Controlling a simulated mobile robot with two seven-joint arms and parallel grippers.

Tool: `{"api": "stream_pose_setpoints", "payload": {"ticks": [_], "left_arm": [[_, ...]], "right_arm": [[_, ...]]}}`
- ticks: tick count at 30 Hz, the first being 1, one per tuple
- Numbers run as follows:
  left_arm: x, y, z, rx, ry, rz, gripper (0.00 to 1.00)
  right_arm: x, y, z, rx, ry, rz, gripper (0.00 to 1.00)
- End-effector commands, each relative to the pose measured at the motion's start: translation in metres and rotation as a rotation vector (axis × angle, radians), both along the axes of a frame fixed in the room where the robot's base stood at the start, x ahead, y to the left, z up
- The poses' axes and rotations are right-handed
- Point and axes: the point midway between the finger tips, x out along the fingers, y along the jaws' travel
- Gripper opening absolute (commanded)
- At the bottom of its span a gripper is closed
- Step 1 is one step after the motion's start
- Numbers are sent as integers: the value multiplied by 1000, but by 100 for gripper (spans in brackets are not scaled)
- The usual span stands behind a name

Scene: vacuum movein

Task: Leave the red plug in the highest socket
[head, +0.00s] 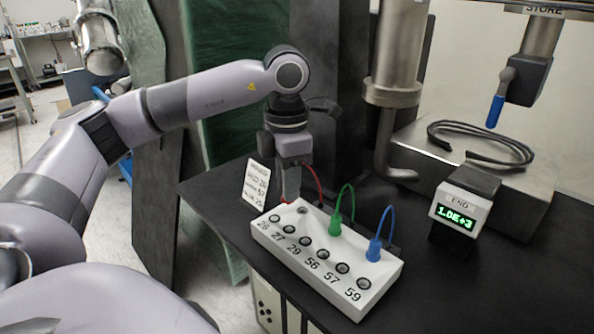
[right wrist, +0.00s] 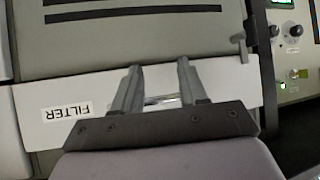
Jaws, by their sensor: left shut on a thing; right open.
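A white socket box (head: 330,284) stands on the black table in the head view. Its front row has several empty sockets labelled 26, 27, 29, 56, 57 and 59, with the 59 socket (head: 363,283) at the right end. My left gripper (head: 290,190) is shut at the box's back left. A green plug (head: 336,222) and a blue plug (head: 374,249) stand upright along the back row. My right gripper (right wrist: 160,88) is open and empty in the right wrist view.
A card with numbers (head: 257,185) leans behind the box's left end. A gauge (head: 461,213) reads 1.0E+3 to the right. A metal pipe (head: 393,110), black hose (head: 480,150) and blue-handled valve (head: 496,110) stand behind. My right gripper faces a panel labelled FILTER (right wrist: 67,112).

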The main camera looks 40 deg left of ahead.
Motion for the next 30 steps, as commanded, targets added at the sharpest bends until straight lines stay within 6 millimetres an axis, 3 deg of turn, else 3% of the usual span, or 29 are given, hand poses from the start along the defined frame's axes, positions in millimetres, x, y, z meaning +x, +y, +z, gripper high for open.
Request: {"api": "stream_pose_setpoints", "payload": {"ticks": [19, 30], "left_arm": [[0, 0, -46, 0, 1, -2, 0], [0, 0, -50, -1, 0, -2, 0]], "right_arm": [[3, 5, -26, 17, 6, 3, 43], [5, 8, -23, 22, 2, 10, 43]]}}
